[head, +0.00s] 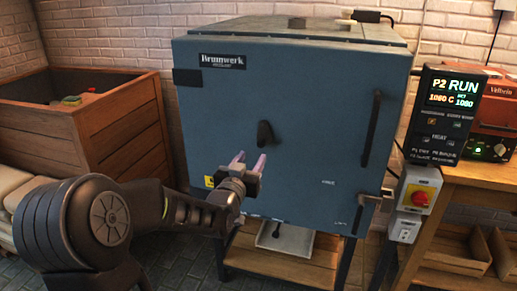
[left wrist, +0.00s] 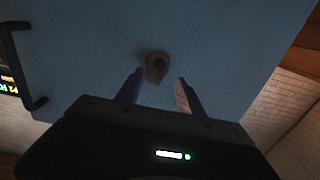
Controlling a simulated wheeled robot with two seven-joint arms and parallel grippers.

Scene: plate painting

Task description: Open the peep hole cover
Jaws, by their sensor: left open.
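The peep hole cover (head: 265,134) is a small dark teardrop-shaped piece in the middle of the blue kiln door (head: 310,100). In the left wrist view the cover (left wrist: 157,67) looks brownish, with a dark round spot on it, and lies just beyond the fingertips. My left gripper (head: 249,160) is open and empty, with its two pinkish fingers pointing at the door just below and left of the cover. In the left wrist view its fingers (left wrist: 159,76) stand apart on either side below the cover, apparently not touching it. My right gripper is not in view.
A long dark door handle (head: 371,129) runs down the door's right side, with a latch lever (head: 357,214) below. A wooden crate (head: 85,130) stands left.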

